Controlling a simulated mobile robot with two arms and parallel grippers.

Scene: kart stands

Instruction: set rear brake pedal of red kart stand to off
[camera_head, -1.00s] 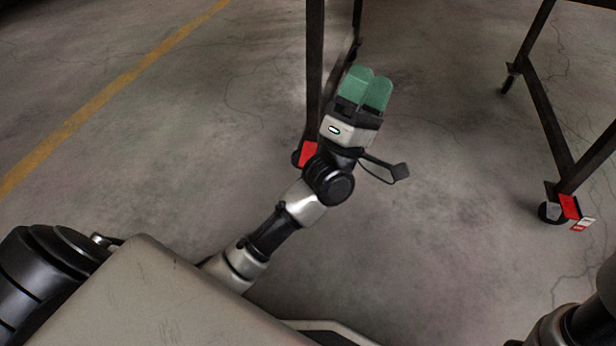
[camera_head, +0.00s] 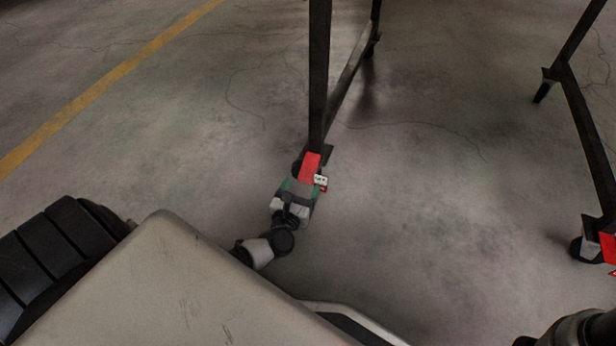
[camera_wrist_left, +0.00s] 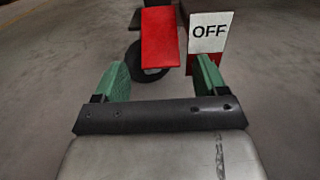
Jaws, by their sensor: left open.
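The red brake pedal (camera_head: 310,166) is on the caster at the foot of the near stand leg. In the left wrist view the red pedal (camera_wrist_left: 160,38) tilts down toward me, above the black caster wheel (camera_wrist_left: 150,68). A white tag reading OFF (camera_wrist_left: 209,31) with a red lower part stands just right of it. My left gripper (camera_head: 300,184) is low at this caster, its green fingers close to the pedal. In the wrist view the left gripper (camera_wrist_left: 160,78) is open, fingers apart, with the pedal ahead between them. Contact cannot be told. My right gripper is not visible.
The dark stand leg (camera_head: 319,80) rises above the pedal. Another caster with a red pedal (camera_head: 607,247) is at the right edge. Bare concrete floor lies between the legs. A yellow floor line (camera_head: 100,90) runs at the left.

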